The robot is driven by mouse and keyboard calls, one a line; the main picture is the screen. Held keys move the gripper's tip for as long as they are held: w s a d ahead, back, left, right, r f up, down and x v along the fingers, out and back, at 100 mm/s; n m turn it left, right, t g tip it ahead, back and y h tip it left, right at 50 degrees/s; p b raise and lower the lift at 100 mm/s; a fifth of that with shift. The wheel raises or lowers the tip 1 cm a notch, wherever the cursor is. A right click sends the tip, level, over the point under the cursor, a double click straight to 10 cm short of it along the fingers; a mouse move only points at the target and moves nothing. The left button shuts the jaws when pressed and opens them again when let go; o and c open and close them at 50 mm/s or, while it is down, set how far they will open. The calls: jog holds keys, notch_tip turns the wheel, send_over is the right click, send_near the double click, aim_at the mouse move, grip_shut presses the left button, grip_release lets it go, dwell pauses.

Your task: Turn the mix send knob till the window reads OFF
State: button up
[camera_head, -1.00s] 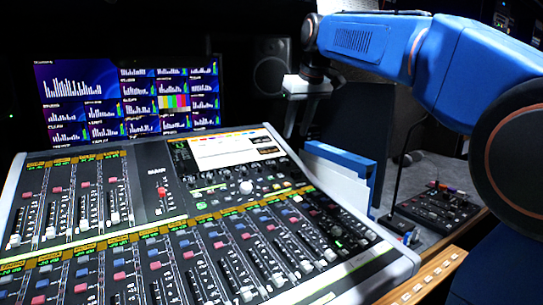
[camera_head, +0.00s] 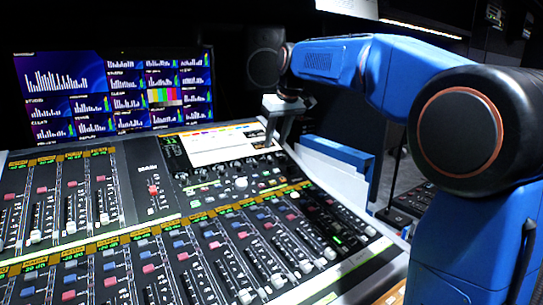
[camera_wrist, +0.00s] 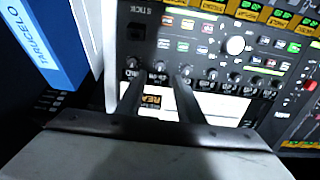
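The mixing console (camera_head: 190,222) has a row of small dark knobs below its bright screen (camera_head: 215,145). In the wrist view these knobs (camera_wrist: 210,73) run beside the white screen (camera_wrist: 215,108), and one knob shows between my fingertips. A larger white knob (camera_wrist: 236,45) is to the right. I cannot tell which knob is the mix send. A small orange window (camera_wrist: 151,101) shows between my fingers; its lettering is too unclear to read surely. My gripper (camera_wrist: 158,78) is open, fingers apart, over the screen's edge; it also shows in the head view (camera_head: 273,140).
A blue binder (camera_wrist: 45,40) with white-edged folders stands close beside the console; it also shows in the head view (camera_head: 338,152). Monitors (camera_head: 115,92) and a speaker (camera_head: 265,52) stand behind. A small control panel (camera_head: 412,198) is at the right.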

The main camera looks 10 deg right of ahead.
aim_at(270, 159)
jog(key=x, duration=0.7)
grip_shut()
